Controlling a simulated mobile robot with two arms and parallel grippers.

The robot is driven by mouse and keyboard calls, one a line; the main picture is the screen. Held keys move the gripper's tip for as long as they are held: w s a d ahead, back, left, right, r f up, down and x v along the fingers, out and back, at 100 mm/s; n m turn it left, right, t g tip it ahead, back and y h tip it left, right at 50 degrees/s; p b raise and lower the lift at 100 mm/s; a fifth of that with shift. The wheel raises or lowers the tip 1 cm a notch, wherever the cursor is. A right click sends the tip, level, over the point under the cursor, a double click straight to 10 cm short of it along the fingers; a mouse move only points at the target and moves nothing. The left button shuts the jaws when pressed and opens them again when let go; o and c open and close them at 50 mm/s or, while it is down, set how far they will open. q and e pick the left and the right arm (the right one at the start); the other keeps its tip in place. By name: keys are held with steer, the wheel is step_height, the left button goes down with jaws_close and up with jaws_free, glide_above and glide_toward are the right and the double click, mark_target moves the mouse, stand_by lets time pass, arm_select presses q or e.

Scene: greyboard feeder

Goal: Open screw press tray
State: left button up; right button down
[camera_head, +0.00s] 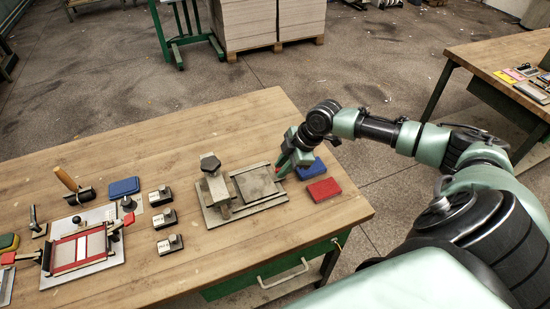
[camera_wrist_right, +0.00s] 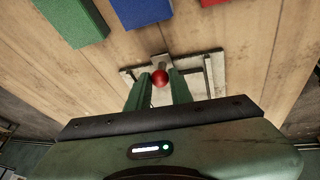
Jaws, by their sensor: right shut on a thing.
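The screw press (camera_head: 216,187) stands on the wooden table, with a dark knob on top of its upright post. Its flat grey tray (camera_head: 257,183) lies to the right of the post on the same base plate. My right gripper (camera_head: 281,169) is at the tray's right edge. In the right wrist view, a small red ball knob (camera_wrist_right: 160,77) sits between the two green fingers of my right gripper (camera_wrist_right: 158,82), which are shut on it. The grey tray frame (camera_wrist_right: 208,75) shows behind the fingers, partly hidden. My left gripper is not in view.
Beside the tray lie a blue block (camera_head: 310,168) and a red block (camera_head: 323,189). A green block (camera_wrist_right: 72,20) shows in the right wrist view. Several small black-based weights (camera_head: 165,218) and a red-framed fixture (camera_head: 80,252) stand to the left. The table front is clear.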

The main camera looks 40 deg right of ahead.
steer(key=shift+d, duration=0.2)
steer(key=c, duration=1.4)
jaws_free()
steer(key=shift+o, duration=0.7)
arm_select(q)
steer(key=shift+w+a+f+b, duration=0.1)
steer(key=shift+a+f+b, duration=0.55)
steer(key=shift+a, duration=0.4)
arm_select(e)
steer(key=v, duration=0.8)
